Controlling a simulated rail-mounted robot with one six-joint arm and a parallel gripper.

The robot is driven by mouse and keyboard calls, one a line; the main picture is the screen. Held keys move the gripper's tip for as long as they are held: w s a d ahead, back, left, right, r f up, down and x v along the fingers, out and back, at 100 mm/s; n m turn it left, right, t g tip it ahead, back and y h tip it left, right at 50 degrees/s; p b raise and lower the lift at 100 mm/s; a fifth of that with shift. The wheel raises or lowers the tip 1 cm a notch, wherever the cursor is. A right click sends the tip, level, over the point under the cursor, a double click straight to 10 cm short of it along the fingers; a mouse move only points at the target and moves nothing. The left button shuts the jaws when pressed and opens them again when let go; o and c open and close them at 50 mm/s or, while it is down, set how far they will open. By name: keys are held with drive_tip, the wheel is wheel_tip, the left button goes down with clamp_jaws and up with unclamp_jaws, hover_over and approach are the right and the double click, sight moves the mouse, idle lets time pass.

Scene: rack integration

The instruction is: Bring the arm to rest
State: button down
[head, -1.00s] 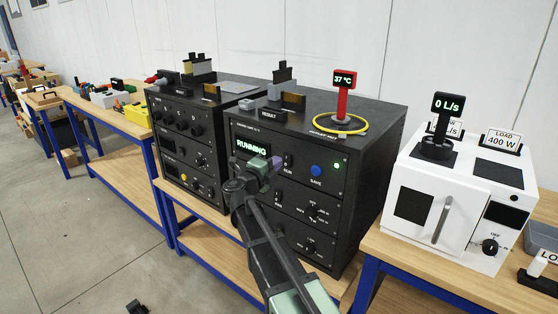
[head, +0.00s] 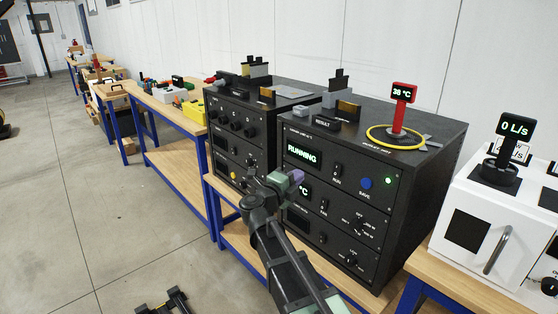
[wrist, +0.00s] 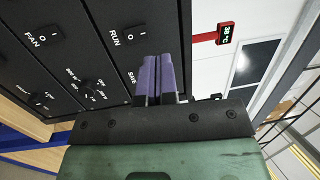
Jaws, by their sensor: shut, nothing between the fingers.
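My gripper (head: 290,180) is in front of the black rack cabinet (head: 400,215) in the head view, at the height of its upper panels. Its purple fingers (wrist: 158,78) are together and empty in the wrist view, close to the panel with the FAN and RUN switches. Whether they touch the panel I cannot tell. The cabinet's display (head: 302,152) reads RUNNING, with a blue SAVE button (head: 366,183) and a lit green lamp (head: 388,181) beside it. My arm reaches up from the bottom of the head view.
A red thermometer (head: 403,95) reading 38 °C stands in a yellow ring on the cabinet. A second black cabinet (head: 235,130) is at left. A white unit (head: 500,235) with a 0 L/s meter (head: 510,130) is at right. The floor (head: 90,210) at left is mostly clear.

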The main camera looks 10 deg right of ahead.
drive_tip(key=w+a+n+t+y, duration=0.4)
drive_tip(key=a+n+t+y, duration=0.3)
drive_tip(key=a+n+y, duration=0.8)
drive_tip(key=s+a+f+n+g+y+p, duration=0.1)
drive_tip(key=s+a+f+n+g+y, duration=0.2)
drive_tip(key=s+f+n+g+y, duration=0.65)
drive_tip(key=s+d+f+n+g+h+p, duration=0.1)
drive_tip(key=s+d+f+n+g+h, duration=0.45)
drive_tip(key=s, duration=0.45)
drive_tip(key=s+d+m+g+h+p, duration=0.1)
drive_tip(key=s+d+g+h, duration=0.2)
drive_tip(key=s+d, duration=0.5)
drive_tip(key=shift+s+d+f+m+g+h+p, duration=0.3)
drive_tip(key=shift+s+d, duration=0.05)
drive_tip(key=shift+d, duration=0.65)
